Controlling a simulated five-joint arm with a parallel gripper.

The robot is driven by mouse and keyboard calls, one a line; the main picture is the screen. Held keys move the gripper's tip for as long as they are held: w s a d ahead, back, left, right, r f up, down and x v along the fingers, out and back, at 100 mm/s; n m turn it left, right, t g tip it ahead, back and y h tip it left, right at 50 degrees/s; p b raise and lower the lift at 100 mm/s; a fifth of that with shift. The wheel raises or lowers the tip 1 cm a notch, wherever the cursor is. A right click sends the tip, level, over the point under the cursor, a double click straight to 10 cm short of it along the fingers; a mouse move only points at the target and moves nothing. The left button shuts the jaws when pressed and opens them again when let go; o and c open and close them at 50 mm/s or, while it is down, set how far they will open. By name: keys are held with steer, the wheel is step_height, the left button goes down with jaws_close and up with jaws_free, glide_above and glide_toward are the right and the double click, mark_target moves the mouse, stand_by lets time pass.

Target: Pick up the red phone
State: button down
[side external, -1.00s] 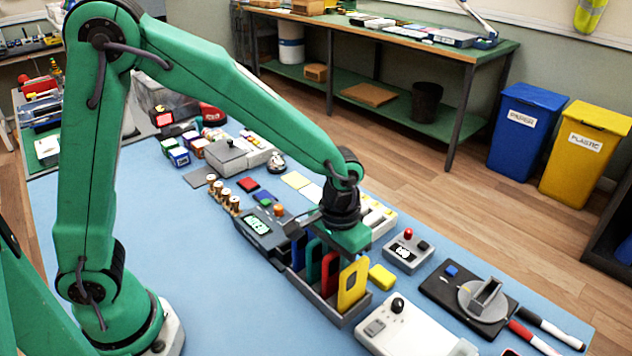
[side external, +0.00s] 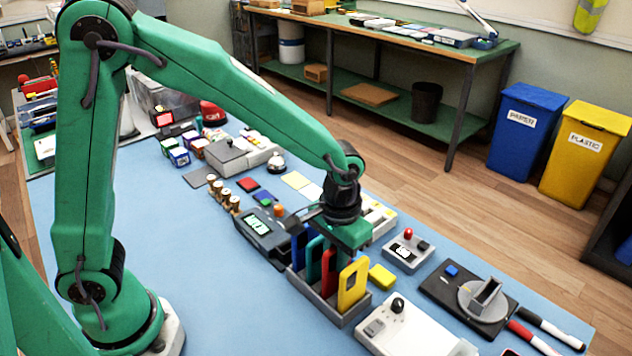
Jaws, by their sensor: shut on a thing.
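The red phone (side external: 329,273) stands upright in the grey slotted rack (side external: 318,302), between a dark green phone (side external: 314,262) and a yellow phone (side external: 352,284). A blue phone (side external: 298,250) stands at the rack's far-left end. My gripper (side external: 332,248) points down over the rack and is shut on the top of the red phone. The fingers are mostly hidden by the green palm and the phones. The lower part of the red phone is still between the rack's walls.
A yellow block (side external: 382,277) lies right of the rack. A grey box with a red button (side external: 408,250) stands behind it. A white device with a black knob (side external: 398,318) is in front. A grey device with a screen (side external: 262,232) adjoins on the left. Blue mat is clear at front left.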

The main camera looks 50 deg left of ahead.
steer(key=shift+r, duration=0.55)
steer(key=shift+r, duration=0.1)
steer(key=shift+r, duration=1.1)
